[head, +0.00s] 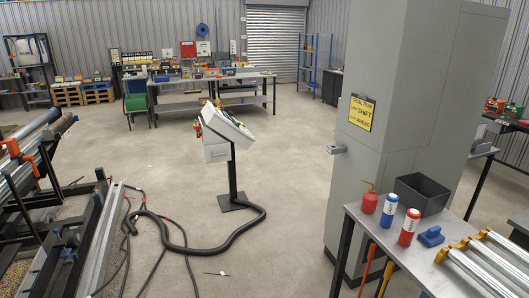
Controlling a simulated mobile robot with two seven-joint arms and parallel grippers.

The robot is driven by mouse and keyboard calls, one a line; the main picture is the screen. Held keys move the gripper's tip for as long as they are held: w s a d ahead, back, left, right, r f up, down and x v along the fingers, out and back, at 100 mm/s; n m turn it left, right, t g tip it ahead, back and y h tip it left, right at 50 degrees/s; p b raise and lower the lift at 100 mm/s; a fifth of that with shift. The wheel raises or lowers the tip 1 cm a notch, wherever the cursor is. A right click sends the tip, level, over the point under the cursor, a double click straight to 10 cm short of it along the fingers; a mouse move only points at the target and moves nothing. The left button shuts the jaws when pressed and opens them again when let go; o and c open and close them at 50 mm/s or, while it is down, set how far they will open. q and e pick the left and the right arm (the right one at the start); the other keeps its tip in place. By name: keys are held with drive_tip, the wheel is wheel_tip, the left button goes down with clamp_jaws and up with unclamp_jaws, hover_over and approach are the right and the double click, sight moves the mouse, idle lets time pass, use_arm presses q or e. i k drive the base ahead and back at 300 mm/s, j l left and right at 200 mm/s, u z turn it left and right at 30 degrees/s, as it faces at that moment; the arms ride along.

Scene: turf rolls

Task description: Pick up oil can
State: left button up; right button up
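The oil can (369,200) is small and red with a thin spout rising from its top. It stands upright on the near-right workbench (352,212), close to the bench's left end. A blue and white bottle (389,210) stands just to its right. Neither of my grippers is in view, and nothing is touching the can.
A red and white bottle (408,228), a blue object (430,237), a dark open bin (422,194) and metal bars with yellow ends (488,262) share the bench. A grey cabinet (400,120) stands behind it. A control stand (228,135) with a black hose occupies mid-floor.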

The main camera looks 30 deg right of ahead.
sight(369, 199)
drive_tip(key=i+l+z, duration=0.15)
drive_tip(key=i+z, duration=0.3)
drive_tip(key=i, duration=0.2)
drive_tip(key=i+z, duration=0.5)
drive_tip(key=i, duration=0.15)
drive_tip(key=i+j+z, duration=0.15)
drive_tip(key=i+z, duration=0.25)
drive_tip(key=i+j+z, duration=0.15)
drive_tip(key=z, duration=0.2)
drive_tip(key=i+j+z, duration=0.25)
drive_tip(key=z, duration=0.15)
drive_tip(key=i+j+z, duration=0.4)
drive_tip(key=j, duration=0.25)
drive_tip(key=j+z, duration=0.2)
drive_tip(key=j, duration=0.15)
